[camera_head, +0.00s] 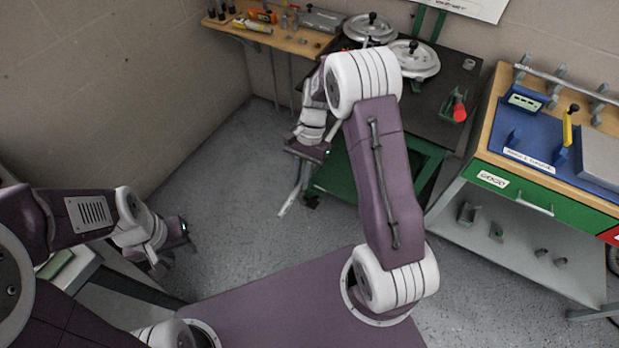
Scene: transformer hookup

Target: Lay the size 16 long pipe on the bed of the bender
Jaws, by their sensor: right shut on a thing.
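My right gripper (304,172) hangs over the floor in front of the dark table, shut on a pale grey pipe (290,200). The pipe slants down toward the left from the jaws. Its upper part is hidden by the gripper, and no size mark can be read. My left gripper (182,232) is low at the left, far from the pipe, with nothing visible in it; its jaw opening cannot be made out. A blue machine bed (530,135) with a yellow lever lies on the right bench, possibly the bender. The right gripper is well to the left of it.
A long grey rod (565,82) rests in supports behind the blue bed. Round lidded metal pots (415,60) and a red-ended tool (458,108) are on the dark table. A wooden shelf (280,38) holds small tools.

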